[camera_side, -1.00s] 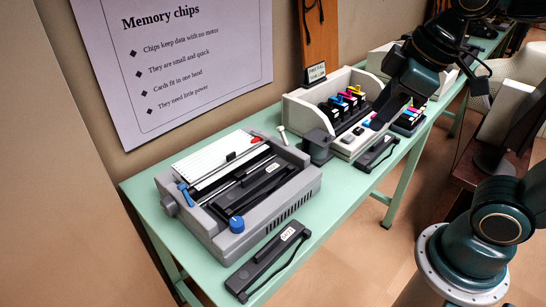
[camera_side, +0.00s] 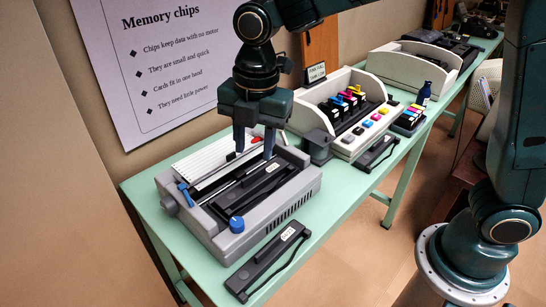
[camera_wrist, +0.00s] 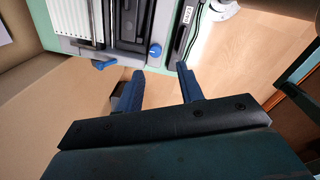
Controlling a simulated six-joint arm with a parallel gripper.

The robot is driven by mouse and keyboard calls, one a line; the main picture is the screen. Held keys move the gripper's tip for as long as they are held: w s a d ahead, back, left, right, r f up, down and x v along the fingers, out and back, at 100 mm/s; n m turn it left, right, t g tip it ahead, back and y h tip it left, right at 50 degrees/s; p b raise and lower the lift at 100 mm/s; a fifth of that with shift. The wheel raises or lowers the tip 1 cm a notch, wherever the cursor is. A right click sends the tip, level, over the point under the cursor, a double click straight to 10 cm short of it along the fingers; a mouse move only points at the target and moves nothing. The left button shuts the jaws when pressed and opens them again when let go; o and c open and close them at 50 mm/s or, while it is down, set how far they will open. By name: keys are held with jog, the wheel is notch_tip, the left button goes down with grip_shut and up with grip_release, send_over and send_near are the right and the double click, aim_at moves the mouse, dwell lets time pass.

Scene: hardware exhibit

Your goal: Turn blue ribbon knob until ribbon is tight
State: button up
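The blue ribbon knob (camera_side: 237,224) sits at the front corner of the grey printer (camera_side: 290,194) on the green table. It also shows in the wrist view (camera_wrist: 155,50), beyond and between my fingertips. My gripper (camera_side: 254,152) points down above the back right part of the printer, apart from the knob. In the wrist view my gripper (camera_wrist: 160,76) has its two blue fingers spread with nothing between them. A black ribbon cartridge (camera_side: 266,185) lies in the printer. The ribbon itself is too small to make out.
A blue lever (camera_side: 185,194) stands at the printer's left side. A spare cartridge (camera_side: 267,263) lies in front of the printer.

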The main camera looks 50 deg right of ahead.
aim_at(237, 221)
jog(key=w+a+f+n, duration=0.1)
jog(key=a+f+n, duration=0.3)
jog(key=shift+w+a+g, duration=0.3)
jog(key=shift+w+g, duration=0.05)
jog(key=shift+g, duration=0.05)
notch_tip(237, 221, down, 14)
jog(key=shift+r, duration=0.2)
dwell(0.4)
jog(key=c, duration=0.7)
